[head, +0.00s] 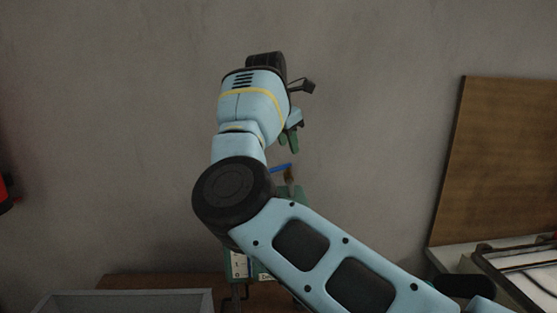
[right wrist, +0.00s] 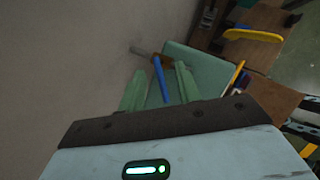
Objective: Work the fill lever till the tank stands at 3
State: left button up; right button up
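A green machine (head: 303,194) stands behind my right arm and is mostly hidden by it. A blue bar (head: 281,168) and a brown-grey piece (head: 290,178) show at its top; which is the fill lever I cannot tell. A white scale (head: 238,265) with the marks 1 and 0 shows low on its left; the level is not readable. My right gripper (head: 292,138), with green fingers, is above the blue bar. In the right wrist view the right gripper (right wrist: 160,72) is open, and the blue bar (right wrist: 160,80) appears between its fingers, seemingly beyond them. My left gripper is out of view.
A grey tray (head: 130,297) lies on the wooden table (head: 140,281) at lower left. A wooden board (head: 500,160) leans at the right, above a pale surface with a dark frame. A yellow object (right wrist: 253,35) shows in the right wrist view. The wall is close behind.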

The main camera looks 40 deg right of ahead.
aim_at(279, 168)
jog(key=a+r, duration=0.2)
jog(key=a, duration=0.2)
jog(key=shift+n+y, duration=0.3)
jog(key=shift+y, duration=0.1)
jog(key=shift+w+x, duration=0.15)
jog(key=shift+x, duration=1.25)
jog(key=shift+w+x, duration=0.2)
jog(key=shift+x, duration=1.15)
jog(key=shift+w+x, duration=0.15)
jog(key=shift+x, duration=1.25)
jog(key=shift+a, duration=0.1)
jog(key=shift+r, duration=0.1)
grip_shut()
